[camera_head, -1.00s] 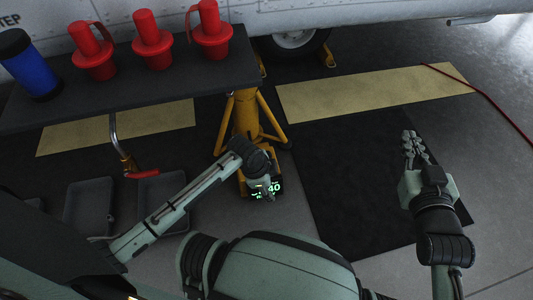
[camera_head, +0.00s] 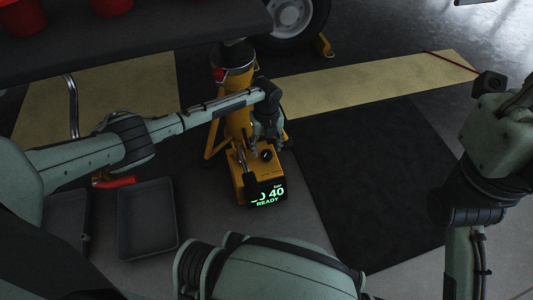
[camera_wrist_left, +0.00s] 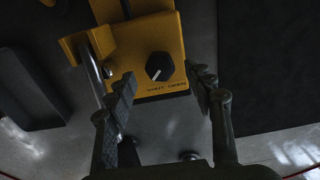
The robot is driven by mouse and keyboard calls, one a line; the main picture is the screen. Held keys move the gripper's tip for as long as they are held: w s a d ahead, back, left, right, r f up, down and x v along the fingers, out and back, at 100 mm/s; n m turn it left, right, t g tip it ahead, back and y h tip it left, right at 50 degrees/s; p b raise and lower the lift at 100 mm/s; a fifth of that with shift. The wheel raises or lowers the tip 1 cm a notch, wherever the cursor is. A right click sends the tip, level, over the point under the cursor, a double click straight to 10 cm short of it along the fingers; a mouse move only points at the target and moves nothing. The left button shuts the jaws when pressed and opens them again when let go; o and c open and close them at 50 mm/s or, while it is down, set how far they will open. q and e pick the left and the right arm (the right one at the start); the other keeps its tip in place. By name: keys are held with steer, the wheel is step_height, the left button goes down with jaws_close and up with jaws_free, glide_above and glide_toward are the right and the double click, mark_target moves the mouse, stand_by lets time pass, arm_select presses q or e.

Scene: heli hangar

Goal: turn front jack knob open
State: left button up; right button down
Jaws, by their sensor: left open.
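The front jack (camera_head: 239,118) is a yellow stand with a yellow control box at its foot. On the box is a round black knob (camera_wrist_left: 159,66) with a white pointer mark, above the printed words SHUT and OPEN. The mark sits at the knob's lower side, toward SHUT. The knob also shows in the head view (camera_head: 266,155). My left gripper (camera_wrist_left: 164,88) is open, its fingers on either side of the knob in the picture, and seems not to touch it. My right gripper (camera_head: 492,84) is at the right edge, partly cut off; its fingers are unclear.
A dark shelf (camera_head: 130,48) with red items overhangs at upper left. Grey trays (camera_head: 148,220) lie left of the jack. A wheel (camera_head: 292,18) stands behind. A dark mat (camera_head: 370,180) is clear.

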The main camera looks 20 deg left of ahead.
mark_target(266, 154)
arm_select(q)
steer(key=shift+f+b, duration=0.35)
steer(key=shift+f, duration=1)
steer(key=c, duration=1.2)
